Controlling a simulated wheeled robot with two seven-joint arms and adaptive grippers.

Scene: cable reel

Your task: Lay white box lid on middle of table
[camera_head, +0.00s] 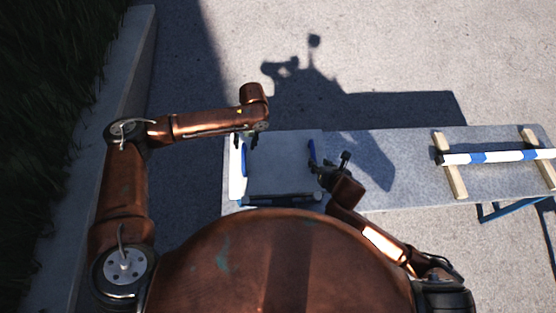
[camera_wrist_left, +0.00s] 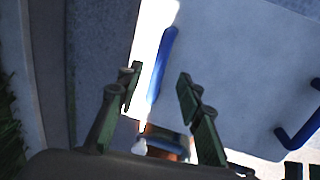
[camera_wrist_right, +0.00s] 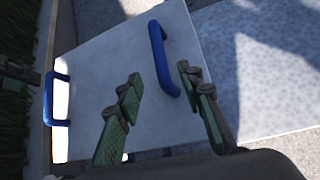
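The white box lid (camera_head: 285,165), grey in shadow, lies flat at the left end of the table (camera_head: 405,195), with a blue handle on each side. Whether a box is under it is hidden. My left gripper (camera_head: 247,141) is open at the left handle (camera_head: 243,160). In the left wrist view that handle (camera_wrist_left: 162,62) shows between and beyond the spread fingers. My right gripper (camera_head: 316,166) is open at the right handle (camera_head: 311,151). In the right wrist view that handle (camera_wrist_right: 158,52) reaches between the spread fingers. I cannot tell whether either gripper touches its handle.
A blue-and-white striped bar (camera_head: 510,156) lies across two wooden supports (camera_head: 450,165) at the table's right end. The middle of the table is clear, partly in shadow. A kerb (camera_head: 95,130) and grass (camera_head: 50,60) are on the left.

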